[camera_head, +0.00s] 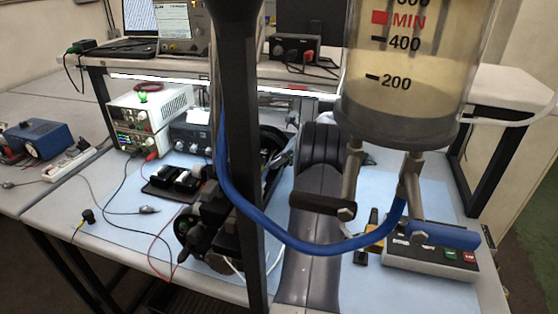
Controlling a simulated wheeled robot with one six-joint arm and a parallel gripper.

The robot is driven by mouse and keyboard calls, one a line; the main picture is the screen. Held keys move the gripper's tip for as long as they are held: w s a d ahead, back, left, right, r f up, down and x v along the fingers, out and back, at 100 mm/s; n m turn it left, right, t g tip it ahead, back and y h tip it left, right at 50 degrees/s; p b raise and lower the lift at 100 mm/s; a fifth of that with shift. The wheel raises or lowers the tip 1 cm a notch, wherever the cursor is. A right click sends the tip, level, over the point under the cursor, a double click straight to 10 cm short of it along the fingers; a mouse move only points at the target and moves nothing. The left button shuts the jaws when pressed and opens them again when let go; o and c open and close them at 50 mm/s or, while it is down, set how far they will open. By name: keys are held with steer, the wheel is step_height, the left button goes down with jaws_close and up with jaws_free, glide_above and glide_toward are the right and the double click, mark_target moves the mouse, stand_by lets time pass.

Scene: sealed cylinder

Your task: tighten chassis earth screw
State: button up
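I cannot make out a chassis earth screw or a screwdriver in this view. A dark device with round black parts (203,222) stands on the blue mat, left of a grey curved body (318,205); its details are small and partly covered by a black upright post (243,150). A clear graduated cylinder (405,75) with pale liquid hangs in the upper right foreground. Two metal valves with a black lever (322,204) and a blue lever (445,236) sit below it, with a blue hose (310,244) attached. My gripper cannot be identified here.
The blue-matted bench (110,205) carries a white power supply (140,118), loose wires and a control box (430,262) with red and green buttons. A blue instrument (38,138) stands on the left table. The mat's left front is mostly clear apart from wires.

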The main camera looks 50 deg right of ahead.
steer(key=c, duration=0.5)
steer(key=shift+m+h+b, duration=0.5)
steer(key=shift+m, duration=0.2)
steer(key=o, duration=1)
